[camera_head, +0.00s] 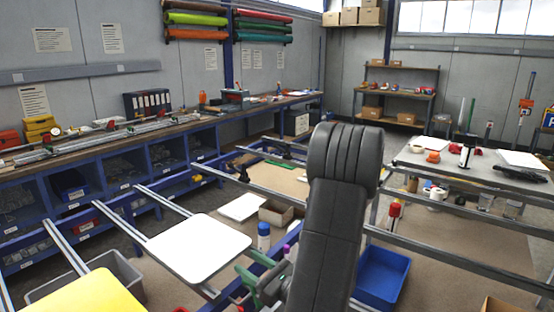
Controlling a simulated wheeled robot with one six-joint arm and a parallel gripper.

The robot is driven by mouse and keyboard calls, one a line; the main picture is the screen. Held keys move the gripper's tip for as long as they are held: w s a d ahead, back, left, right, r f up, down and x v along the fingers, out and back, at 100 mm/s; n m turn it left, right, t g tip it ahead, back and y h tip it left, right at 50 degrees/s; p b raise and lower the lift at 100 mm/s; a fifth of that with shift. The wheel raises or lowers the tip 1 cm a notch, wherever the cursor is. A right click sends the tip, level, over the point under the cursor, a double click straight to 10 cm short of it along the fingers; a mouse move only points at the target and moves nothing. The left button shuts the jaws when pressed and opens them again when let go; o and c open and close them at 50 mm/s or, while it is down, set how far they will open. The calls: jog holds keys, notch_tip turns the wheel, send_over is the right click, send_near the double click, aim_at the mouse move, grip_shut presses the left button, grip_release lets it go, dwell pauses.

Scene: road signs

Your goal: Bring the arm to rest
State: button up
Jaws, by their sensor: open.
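My dark grey arm stands folded in the middle foreground, with its rounded elbow up and a link running down to the bottom edge. My gripper (252,268) shows low, just left of that link. Its two green fingers stand apart, with nothing seen between them. Its dark body is partly cut off by the arm.
A white panel (198,252) and a yellow panel (92,296) lie on rails at left. A blue bin (381,277) is right of my arm. A blue-white bottle (263,236) stands behind my gripper. A grey table (440,167) stands at right, a long workbench (205,117) at left.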

jog(key=shift+f, duration=2.9)
jog(key=shift+a, duration=0.1)
